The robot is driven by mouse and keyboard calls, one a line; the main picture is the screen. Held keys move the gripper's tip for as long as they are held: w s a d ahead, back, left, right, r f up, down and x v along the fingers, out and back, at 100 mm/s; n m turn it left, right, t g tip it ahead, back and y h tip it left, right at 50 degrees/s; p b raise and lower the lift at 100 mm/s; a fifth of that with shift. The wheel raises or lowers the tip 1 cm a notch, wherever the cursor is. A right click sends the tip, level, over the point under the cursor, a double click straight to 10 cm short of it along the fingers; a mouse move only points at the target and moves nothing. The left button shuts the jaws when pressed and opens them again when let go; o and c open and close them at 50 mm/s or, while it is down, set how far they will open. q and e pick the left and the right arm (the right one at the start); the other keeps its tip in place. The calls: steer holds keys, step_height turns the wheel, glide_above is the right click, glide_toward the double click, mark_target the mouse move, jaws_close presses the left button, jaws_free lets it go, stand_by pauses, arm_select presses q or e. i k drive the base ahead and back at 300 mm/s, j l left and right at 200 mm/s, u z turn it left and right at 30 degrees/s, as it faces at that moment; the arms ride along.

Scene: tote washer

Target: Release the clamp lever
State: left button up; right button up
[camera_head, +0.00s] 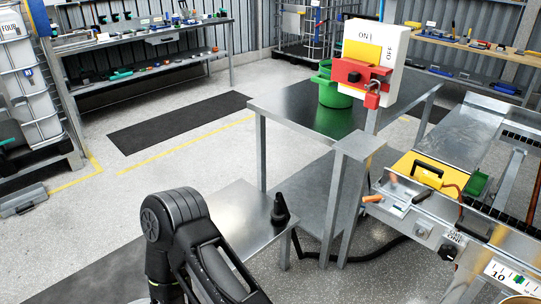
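I cannot tell for certain which part is the clamp lever. A small orange-handled lever (371,199) sticks out at the left end of the metal machine bench on the right. Close to it, a yellow plate (402,164) with a black handle (428,172) lies on the bench. A black arm link of mine (190,240) rises from the bottom edge, left of the middle. Neither of my grippers can be made out, so their state does not show.
A switch box (376,55) with a red padlock (372,97) stands on a post. A green container (334,92) sits on the steel table (285,108). A black conical object (280,208) stands on a lower table (237,205). The floor at left centre is clear around a dark mat (178,120).

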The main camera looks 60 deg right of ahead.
mark_target(422, 197)
steer(key=z, duration=3.1)
